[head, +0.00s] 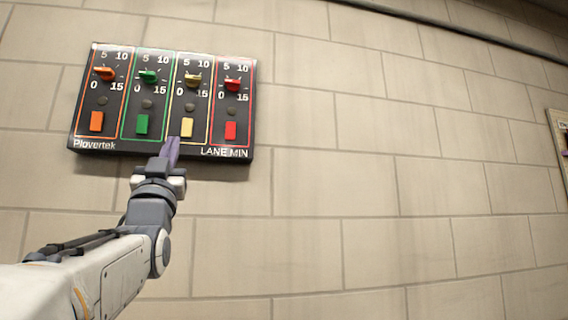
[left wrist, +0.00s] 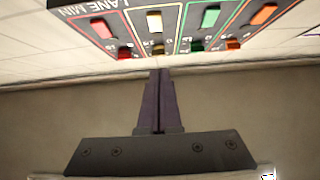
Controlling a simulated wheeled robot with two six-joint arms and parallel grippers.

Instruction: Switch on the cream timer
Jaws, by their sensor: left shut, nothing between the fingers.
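The cream timer is a column on a black panel (head: 111,150) on the wall. It has a cream knob (head: 192,79), a small dark lamp (head: 189,107) and a cream rectangular switch (head: 187,127). In the left wrist view the panel is upside down, with the cream switch (left wrist: 154,20) and cream knob (left wrist: 158,48) ahead of the fingers. My left gripper (head: 173,142) is shut and empty, its purple fingertips just below and left of the cream switch in the head view. The fingertips also show in the left wrist view (left wrist: 159,72). Contact with the panel cannot be told.
The green switch (head: 142,124) and orange switch (head: 96,121) are left of the cream one, the red switch (head: 231,131) right of it. Each has its own knob above. The block wall (head: 400,180) to the right is bare up to another device (head: 560,140) at the edge.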

